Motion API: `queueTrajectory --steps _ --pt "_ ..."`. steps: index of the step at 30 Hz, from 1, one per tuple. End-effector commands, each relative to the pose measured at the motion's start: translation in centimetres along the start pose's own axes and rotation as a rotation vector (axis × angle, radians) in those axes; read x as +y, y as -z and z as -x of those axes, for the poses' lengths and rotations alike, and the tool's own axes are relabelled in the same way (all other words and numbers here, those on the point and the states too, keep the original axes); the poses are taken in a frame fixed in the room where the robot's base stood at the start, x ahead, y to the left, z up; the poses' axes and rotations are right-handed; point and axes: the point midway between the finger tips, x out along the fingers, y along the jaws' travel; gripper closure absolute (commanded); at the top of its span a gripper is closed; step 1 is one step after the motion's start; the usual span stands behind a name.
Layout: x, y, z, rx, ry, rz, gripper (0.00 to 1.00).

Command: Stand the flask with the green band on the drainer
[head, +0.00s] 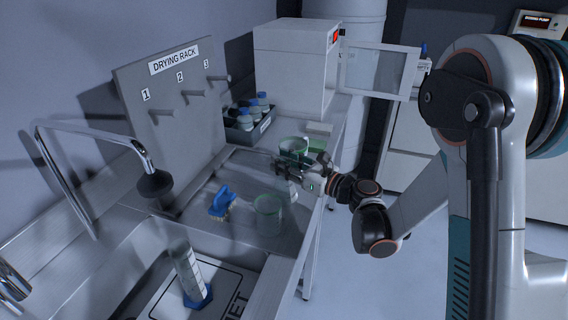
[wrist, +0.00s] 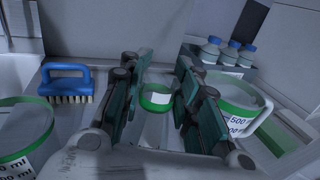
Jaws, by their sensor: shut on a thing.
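My gripper (head: 292,172) is over the right part of the steel counter. In the wrist view (wrist: 155,100) its two dark fingers are shut on the flask with the green band (wrist: 156,98), which also has a white label. The fingers hide its sides. In the head view a clear glass shape (head: 292,191) shows faintly just under the fingers. I cannot tell whether its base touches the surface. The steel surface around the blue brush (head: 221,202) looks like the drainer (head: 237,172); the brush also shows in the wrist view (wrist: 68,80).
A clear beaker (head: 268,212) stands in front of my gripper. A green-banded jug (wrist: 232,98) stands to the right in the wrist view. Blue-capped bottles (head: 246,115), a drying rack (head: 172,95) and a white cabinet (head: 290,65) are behind. A cylinder (head: 188,272) stands in the sink.

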Motion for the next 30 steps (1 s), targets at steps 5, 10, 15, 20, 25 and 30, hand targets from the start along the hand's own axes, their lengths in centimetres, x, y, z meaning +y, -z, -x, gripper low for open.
queueTrajectory --steps 5,10,15,20,25,30 --pt "0.0 0.4 0.0 0.0 0.0 0.0 1.0" --pt "0.0 0.2 0.0 0.0 0.0 0.0 0.5" --pt "0.0 0.2 0.0 0.0 0.0 0.0 0.5" --pt "0.0 0.0 0.0 0.0 0.0 0.0 0.5" --pt "-0.1 -0.2 2.1 0.0 0.003 0.0 0.5" --pt "-0.2 -0.2 5.7 0.0 0.004 0.0 0.5"
